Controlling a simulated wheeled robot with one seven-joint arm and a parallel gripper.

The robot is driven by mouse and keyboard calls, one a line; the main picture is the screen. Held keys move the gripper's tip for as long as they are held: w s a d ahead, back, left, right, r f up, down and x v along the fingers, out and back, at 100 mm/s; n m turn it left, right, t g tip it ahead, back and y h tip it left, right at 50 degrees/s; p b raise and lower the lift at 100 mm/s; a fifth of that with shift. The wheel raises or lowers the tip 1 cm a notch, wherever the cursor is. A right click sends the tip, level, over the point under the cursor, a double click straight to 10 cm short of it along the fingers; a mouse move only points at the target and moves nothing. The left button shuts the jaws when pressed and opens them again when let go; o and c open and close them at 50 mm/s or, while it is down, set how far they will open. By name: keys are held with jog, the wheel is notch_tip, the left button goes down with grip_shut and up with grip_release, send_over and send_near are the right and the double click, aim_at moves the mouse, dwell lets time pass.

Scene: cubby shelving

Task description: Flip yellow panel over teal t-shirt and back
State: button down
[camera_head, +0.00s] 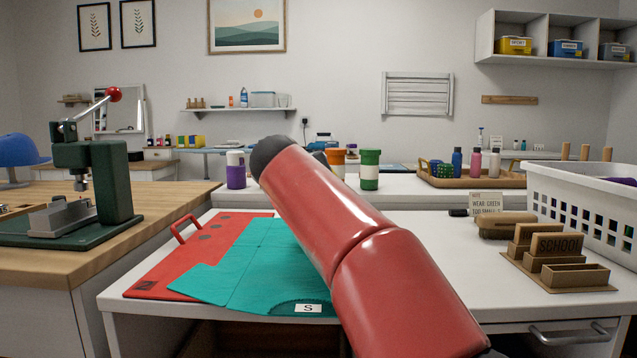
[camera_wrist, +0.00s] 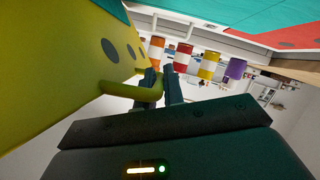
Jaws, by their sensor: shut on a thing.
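The teal t-shirt (camera_head: 265,262) lies flat with an "S" label at its lower edge, partly over a red panel (camera_head: 150,284) with a red handle on its left. My red arm hides the shirt's right part, my gripper and the yellow panel in the head view. In the wrist view the yellow panel (camera_wrist: 70,60), with dark holes, fills the upper left and looks tilted. My gripper (camera_wrist: 163,82) is shut on its yellow handle (camera_wrist: 130,91). The teal t-shirt (camera_wrist: 205,18) and red panel (camera_wrist: 298,36) show along the top of the wrist view.
A green press (camera_head: 100,190) stands on the wooden bench at left. On the right are brown wooden holders (camera_head: 565,272), a brush (camera_head: 505,225), a small sign and a white basket (camera_head: 590,215). Coloured jars, including a purple one (camera_head: 236,170), stand behind the worktop.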

jog(key=shift+a+f, duration=0.15)
jog(key=shift+f, duration=0.05)
dwell(0.3)
jog(key=c, duration=1.5)
grip_release()
jog(key=v, duration=0.7)
jog(key=shift+s+b, duration=0.35)
jog(key=shift+b, duration=0.1)
jog(key=shift+a+r, duration=0.1)
jog(key=shift+a, duration=0.05)
